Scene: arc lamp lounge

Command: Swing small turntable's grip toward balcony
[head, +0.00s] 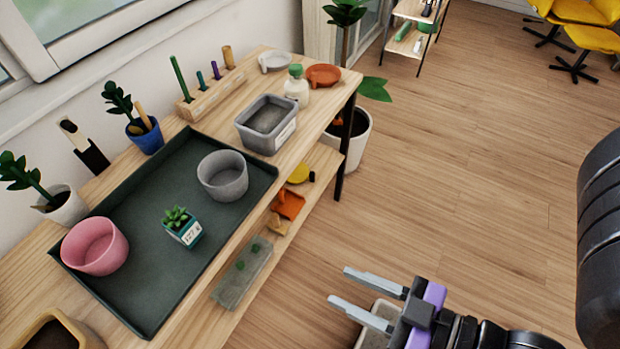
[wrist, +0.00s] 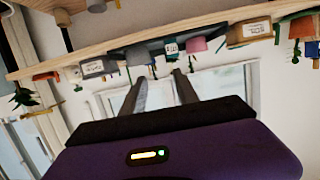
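I cannot tell for sure which thing is the small turntable. A yellow disc (head: 299,174) with a small dark piece beside it lies on the lower shelf, partly hidden by the bench top. An orange round dish (head: 323,75) and a pale grey dish (head: 275,61) with a small projection sit at the far end of the top. My gripper (head: 338,285) is open and empty, in front of the bench and apart from it. In the wrist view my gripper (wrist: 160,78) shows two spread fingers with nothing between them; that view looks upside down.
The bench top holds a dark tray (head: 140,305) with a pink pot (head: 95,246), grey pot (head: 222,176) and succulent (head: 181,225). A grey bin (head: 266,124) and white bottle (head: 297,86) stand beyond. A potted plant (head: 355,140) stands past the bench. Wooden floor (head: 470,170) is clear.

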